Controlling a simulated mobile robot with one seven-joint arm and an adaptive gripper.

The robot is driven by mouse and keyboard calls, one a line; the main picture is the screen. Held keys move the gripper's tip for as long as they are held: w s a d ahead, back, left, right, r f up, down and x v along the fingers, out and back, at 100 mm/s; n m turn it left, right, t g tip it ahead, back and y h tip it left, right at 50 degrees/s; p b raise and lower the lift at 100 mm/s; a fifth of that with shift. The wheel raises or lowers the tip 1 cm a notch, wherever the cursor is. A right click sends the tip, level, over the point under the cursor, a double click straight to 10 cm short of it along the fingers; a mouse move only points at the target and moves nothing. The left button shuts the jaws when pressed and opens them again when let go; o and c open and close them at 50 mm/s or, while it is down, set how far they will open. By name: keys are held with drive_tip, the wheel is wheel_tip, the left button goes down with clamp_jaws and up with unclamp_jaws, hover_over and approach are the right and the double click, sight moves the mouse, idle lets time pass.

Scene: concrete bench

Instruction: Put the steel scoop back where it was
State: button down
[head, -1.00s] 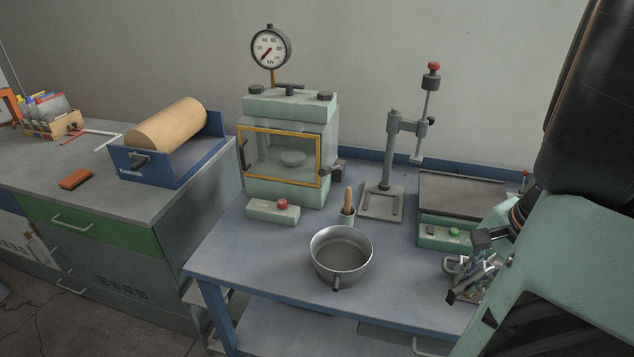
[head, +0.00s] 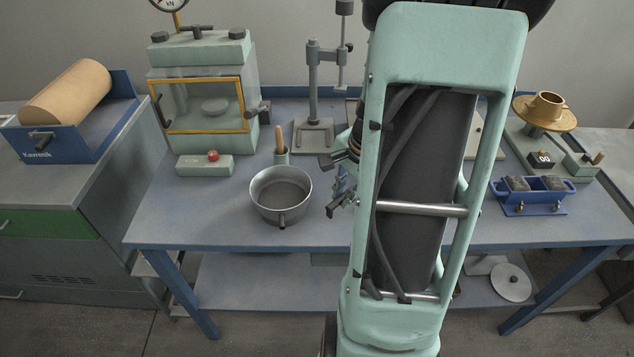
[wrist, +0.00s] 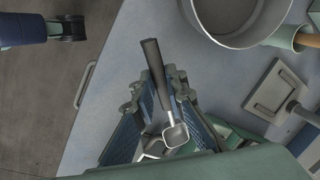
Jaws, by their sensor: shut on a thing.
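The steel scoop (wrist: 174,136) shows in the wrist view between my fingers, its dark handle pointing up the picture and its small metal bowl nearer my palm. My gripper (wrist: 153,85) is shut on it, above the bench. The pot's rim also shows at the top of the wrist view (wrist: 238,42).
A cup holding a wooden-handled tool (head: 281,157) stands behind the pot. A press (head: 200,100), a red-button box (head: 205,165) and a stand (head: 313,130) are at the back. The bench's front left is clear.

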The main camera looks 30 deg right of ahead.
drive_tip(key=shift+w+a+f, duration=0.2)
drive_tip(key=shift+w+f, duration=0.2)
drive_tip(key=shift+f, duration=0.15)
drive_tip(key=shift+x, duration=1.85)
drive_tip(key=shift+s, duration=0.1)
drive_tip(key=shift+f+b, duration=0.25)
drive_tip(key=shift+b, duration=0.15)
drive_tip(key=c, duration=2)
unclamp_jaws()
drive_tip(key=shift+o, duration=0.2)
drive_tip(key=shift+r, duration=0.15)
drive_tip(key=p+v, duration=0.2)
drive_tip(key=v, duration=1)
